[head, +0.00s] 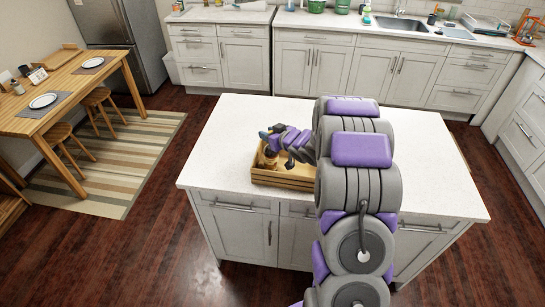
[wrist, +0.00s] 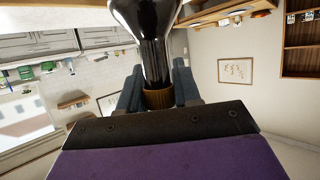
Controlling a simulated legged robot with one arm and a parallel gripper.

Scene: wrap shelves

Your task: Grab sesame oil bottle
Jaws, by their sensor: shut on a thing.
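A dark, glossy bottle (wrist: 152,30) with a brown neck end, which looks like the sesame oil bottle, stands out in the wrist view. My gripper (wrist: 158,92) is shut around the brown neck end, with one finger on each side. In the head view my gripper (head: 268,138) is over the left part of a wooden crate (head: 283,181) on the island. A small brown shape shows just under the gripper there, too small to tell clearly. My arm hides the right part of the crate. The bottle's label is not visible.
The white island top (head: 225,150) is clear to the left of the crate. A dining table (head: 75,95) with plates and stools stands at the far left. Counters with a sink (head: 400,24) and several items line the back wall.

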